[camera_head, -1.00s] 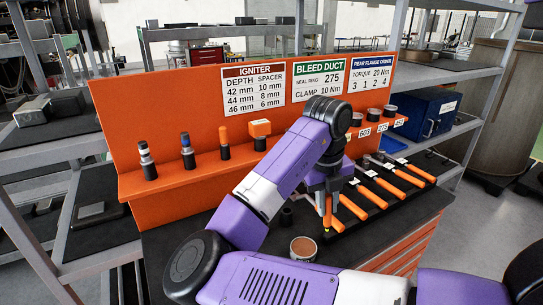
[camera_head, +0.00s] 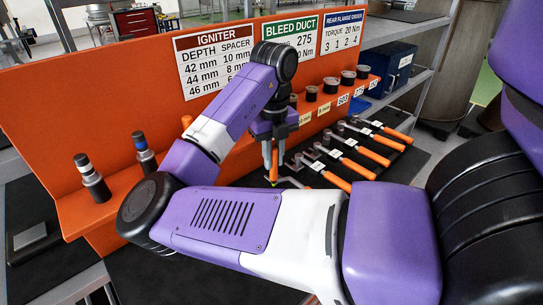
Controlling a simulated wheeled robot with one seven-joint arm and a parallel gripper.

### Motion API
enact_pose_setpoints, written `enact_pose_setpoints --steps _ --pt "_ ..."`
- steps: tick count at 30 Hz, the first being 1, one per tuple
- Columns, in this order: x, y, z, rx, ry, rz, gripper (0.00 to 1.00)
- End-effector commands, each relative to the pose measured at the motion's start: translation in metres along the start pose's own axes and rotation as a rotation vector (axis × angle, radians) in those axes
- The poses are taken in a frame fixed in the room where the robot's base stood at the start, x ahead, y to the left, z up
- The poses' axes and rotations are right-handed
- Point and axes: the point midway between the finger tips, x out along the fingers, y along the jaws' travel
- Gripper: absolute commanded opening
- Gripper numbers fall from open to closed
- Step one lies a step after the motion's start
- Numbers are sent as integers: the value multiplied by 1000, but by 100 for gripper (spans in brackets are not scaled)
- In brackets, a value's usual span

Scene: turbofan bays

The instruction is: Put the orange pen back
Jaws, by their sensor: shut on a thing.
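My gripper (camera_head: 274,146) points down in front of the orange board's ledge. It is shut on a slim upright orange pen (camera_head: 274,165), whose lower end shows yellowish. The pen's lower end is beside the left end of the row of orange-handled tools; whether it touches anything I cannot tell. My arm crosses the middle of the view and hides part of the ledge and much of the bench front. The pen's holder cannot be made out.
Several orange-handled tools (camera_head: 345,165) lie on a black mat right of the gripper. Dark round cups (camera_head: 330,84) stand on the ledge behind. Two upright probes (camera_head: 144,152) stand at the ledge's left. The orange board (camera_head: 60,115) rises behind, with a blue box (camera_head: 388,72) beyond.

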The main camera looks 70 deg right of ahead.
Motion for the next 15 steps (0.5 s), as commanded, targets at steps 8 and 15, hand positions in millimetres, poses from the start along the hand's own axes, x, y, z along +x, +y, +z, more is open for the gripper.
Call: enact_pose_setpoints --steps 8,15 --pt "-5 0 -1 1 0 -1 0" --pt "5 0 -1 2 1 -1 0"
